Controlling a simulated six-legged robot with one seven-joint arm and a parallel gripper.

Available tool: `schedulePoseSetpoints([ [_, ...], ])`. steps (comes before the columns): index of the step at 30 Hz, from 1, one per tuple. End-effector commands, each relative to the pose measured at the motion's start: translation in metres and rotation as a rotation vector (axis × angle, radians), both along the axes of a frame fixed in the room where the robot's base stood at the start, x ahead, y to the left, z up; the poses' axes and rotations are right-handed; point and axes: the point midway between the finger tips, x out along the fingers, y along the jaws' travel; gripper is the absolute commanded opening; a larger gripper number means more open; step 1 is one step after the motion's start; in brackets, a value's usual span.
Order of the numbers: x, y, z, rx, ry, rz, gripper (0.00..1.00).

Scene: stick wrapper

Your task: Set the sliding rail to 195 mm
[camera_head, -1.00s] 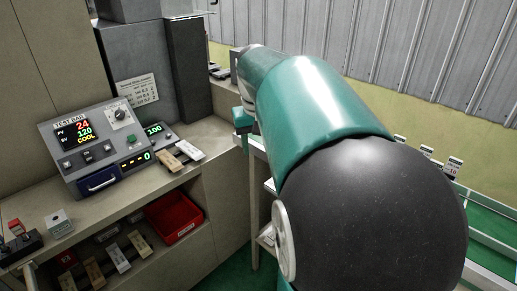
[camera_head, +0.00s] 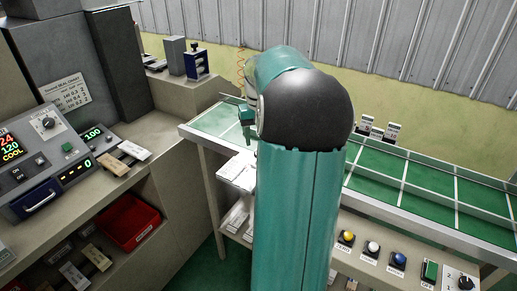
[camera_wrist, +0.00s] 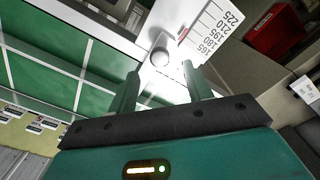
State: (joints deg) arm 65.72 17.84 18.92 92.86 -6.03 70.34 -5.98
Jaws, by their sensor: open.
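In the wrist view, a white scale card (camera_wrist: 214,28) carries printed numbers, including 225, 210, 195 and 180. A small red mark (camera_wrist: 183,34) lies at the card's edge near its lower-number end; I cannot read its exact value. A round pale knob (camera_wrist: 160,57) stands on the white surface beside the card. My gripper (camera_wrist: 161,72) is open, its two teal fingers apart and pointing toward the knob, which shows just beyond the gap between the tips. In the head view, my gripper (camera_head: 246,117) is partly hidden by my arm above the green-topped table, and the scale is not visible.
A green-topped table (camera_head: 215,121) with white dividers runs to the right. A control panel (camera_head: 38,165) and a red bin (camera_head: 128,222) are at left. Buttons (camera_head: 372,248) line the front right. A blue-and-white device (camera_head: 196,62) stands at the back.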

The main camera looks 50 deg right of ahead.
Motion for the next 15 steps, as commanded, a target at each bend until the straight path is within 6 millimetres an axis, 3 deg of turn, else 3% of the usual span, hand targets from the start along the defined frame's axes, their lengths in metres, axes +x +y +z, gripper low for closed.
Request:
schedulePoseSetpoints([
  [6,0.001,-0.002,-0.038,0.001,0.002,-0.002,0.5],
  [15,0.002,-0.002,-0.053,0.0,0.0,-0.001,0.5],
])
